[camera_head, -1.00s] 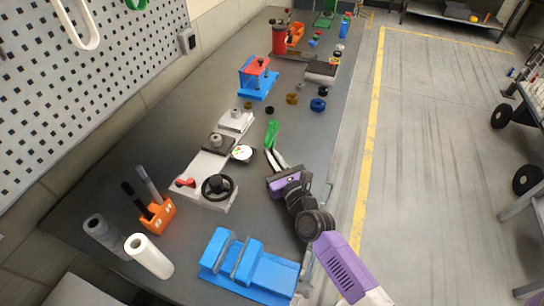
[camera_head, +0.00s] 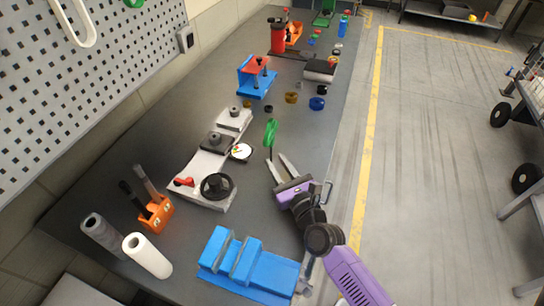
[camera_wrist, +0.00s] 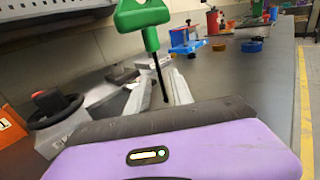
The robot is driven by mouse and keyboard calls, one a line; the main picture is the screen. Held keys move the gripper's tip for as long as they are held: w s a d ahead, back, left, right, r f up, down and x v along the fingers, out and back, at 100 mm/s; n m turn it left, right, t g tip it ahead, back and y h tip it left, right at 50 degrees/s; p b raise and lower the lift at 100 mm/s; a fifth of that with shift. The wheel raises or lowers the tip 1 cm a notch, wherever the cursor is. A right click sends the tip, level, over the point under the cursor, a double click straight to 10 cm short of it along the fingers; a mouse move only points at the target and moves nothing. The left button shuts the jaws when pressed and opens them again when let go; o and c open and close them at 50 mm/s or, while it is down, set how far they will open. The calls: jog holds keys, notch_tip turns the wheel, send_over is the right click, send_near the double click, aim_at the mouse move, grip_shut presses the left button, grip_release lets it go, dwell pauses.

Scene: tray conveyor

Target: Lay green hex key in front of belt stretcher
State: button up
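The green hex key has a green handle (camera_head: 270,132) and a thin dark shaft. In the wrist view its T-shaped handle (camera_wrist: 143,16) stands up, with the shaft running down between my fingers. My gripper (camera_head: 277,158) is low over the bench with its fingers spread apart. I cannot tell whether the shaft touches a finger or the bench. A light grey slide unit (camera_head: 213,163) with a black handwheel and red lever lies left of my gripper; it may be the belt stretcher, but I cannot tell for sure.
A blue vise (camera_head: 262,270) stands nearer. An orange pen holder (camera_head: 157,213) and white roll (camera_head: 147,256) are at the left. A blue clamp stand (camera_head: 257,82) and several round caps are farther back.

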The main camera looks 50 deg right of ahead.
jog(key=b+v, duration=0.1)
jog(key=v, duration=0.5)
jog(key=shift+s+a+f+b, duration=0.1)
jog(key=shift+f+b, duration=0.05)
jog(key=shift+b, duration=0.15)
jog(key=shift+s+a+r, duration=0.2)
jog(key=shift+s+a, duration=0.1)
jog(key=shift+s, duration=0.4)
